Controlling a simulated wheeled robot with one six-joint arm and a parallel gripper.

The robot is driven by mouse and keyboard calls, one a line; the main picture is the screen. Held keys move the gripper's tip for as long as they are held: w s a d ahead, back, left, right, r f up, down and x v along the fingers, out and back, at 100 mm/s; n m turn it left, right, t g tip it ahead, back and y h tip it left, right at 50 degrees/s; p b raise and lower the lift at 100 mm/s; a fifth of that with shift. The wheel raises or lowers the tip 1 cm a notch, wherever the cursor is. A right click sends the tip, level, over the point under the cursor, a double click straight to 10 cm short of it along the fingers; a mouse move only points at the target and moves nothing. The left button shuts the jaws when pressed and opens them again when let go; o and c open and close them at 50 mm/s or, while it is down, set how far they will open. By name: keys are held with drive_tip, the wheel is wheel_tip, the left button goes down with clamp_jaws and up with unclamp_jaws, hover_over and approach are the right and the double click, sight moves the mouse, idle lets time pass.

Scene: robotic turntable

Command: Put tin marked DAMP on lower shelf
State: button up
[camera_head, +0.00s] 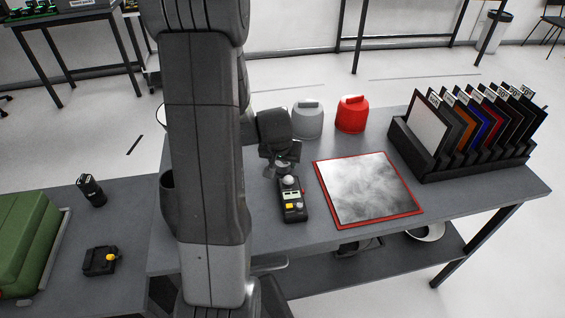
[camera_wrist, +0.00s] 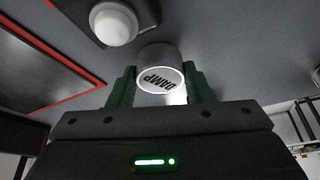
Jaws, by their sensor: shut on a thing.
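The tin marked DAMP (camera_wrist: 161,78) is a small grey cylinder with a white label, upside down in the wrist view. My gripper (camera_wrist: 160,92) is shut on it, with a green finger on each side. In the head view my gripper (camera_head: 280,160) is over the table, just behind the keypad device with a white ball knob. The tin cannot be made out there, and I cannot tell whether it touches the tabletop. The lower shelf (camera_head: 385,264) shows under the table's front edge, partly hidden by the tabletop and my arm.
The device (camera_head: 293,207) with the ball knob is close to my gripper. A white bowl (camera_head: 428,233) is on the lower shelf.

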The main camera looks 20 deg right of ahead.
drive_tip(key=shift+f, duration=0.25)
drive_tip(key=shift+f, duration=0.2)
drive_tip(key=o, duration=1)
drive_tip(key=shift+r, duration=0.15)
